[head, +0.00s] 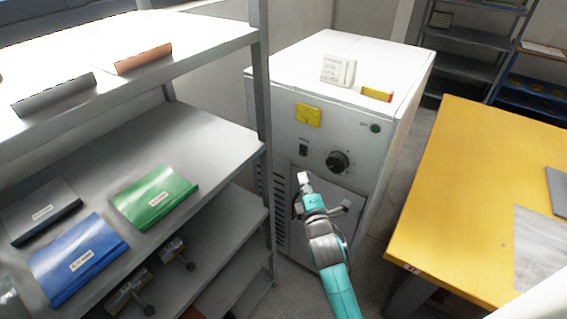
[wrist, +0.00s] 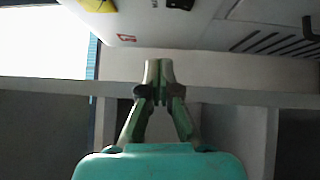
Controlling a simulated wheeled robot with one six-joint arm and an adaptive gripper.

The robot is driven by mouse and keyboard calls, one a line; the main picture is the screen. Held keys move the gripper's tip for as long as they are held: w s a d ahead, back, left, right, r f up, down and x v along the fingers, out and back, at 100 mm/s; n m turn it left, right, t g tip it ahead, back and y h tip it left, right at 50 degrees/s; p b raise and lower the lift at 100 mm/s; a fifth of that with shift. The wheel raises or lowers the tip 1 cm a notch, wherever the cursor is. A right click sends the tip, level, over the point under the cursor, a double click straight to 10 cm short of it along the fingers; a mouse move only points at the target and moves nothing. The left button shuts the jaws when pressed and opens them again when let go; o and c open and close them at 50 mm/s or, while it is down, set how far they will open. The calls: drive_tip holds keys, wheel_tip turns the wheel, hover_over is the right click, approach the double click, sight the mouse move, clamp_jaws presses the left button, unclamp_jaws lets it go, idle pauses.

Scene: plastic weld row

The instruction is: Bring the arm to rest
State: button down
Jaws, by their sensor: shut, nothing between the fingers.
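My gripper (wrist: 158,68) shows in the wrist view with its two fingertips pressed together and nothing between them. In the head view my gripper (head: 304,177) is at the end of my teal arm, in front of the lower front panel of a white machine cabinet (head: 285,92).
A grey shelf rack (head: 215,150) stands at the left with a green binder (head: 155,197), a blue binder (head: 80,260) and a dark binder (head: 40,210). A yellow-topped table (head: 470,190) stands at the right. Grey floor (head: 385,200) shows between cabinet and table.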

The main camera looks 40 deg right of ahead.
drive_tip(key=s+a+f+m+y, duration=0.2)
drive_tip(key=s+a+f+m, duration=0.15)
drive_tip(key=s+a, duration=0.55)
drive_tip(key=s+a+f+m+y, duration=0.3)
drive_tip(key=s+a+f, duration=0.25)
drive_tip(key=s, duration=0.55)
drive_tip(key=s+a+r+m+y, duration=0.1)
drive_tip(key=s+a+r+m, duration=0.1)
drive_tip(key=s, duration=0.5)
drive_tip(key=s+a+r+m+g+y, duration=0.1)
drive_tip(key=s+a+r+m, duration=0.1)
drive_tip(key=s, duration=0.5)
drive_tip(key=s+a+r+m+g+y, duration=0.1)
drive_tip(key=s+a+m, duration=0.2)
drive_tip(key=s, duration=0.4)
drive_tip(key=shift+s+a+r, duration=0.2)
drive_tip(key=shift+a+r, duration=0.1)
drive_tip(key=shift+r, duration=0.1)
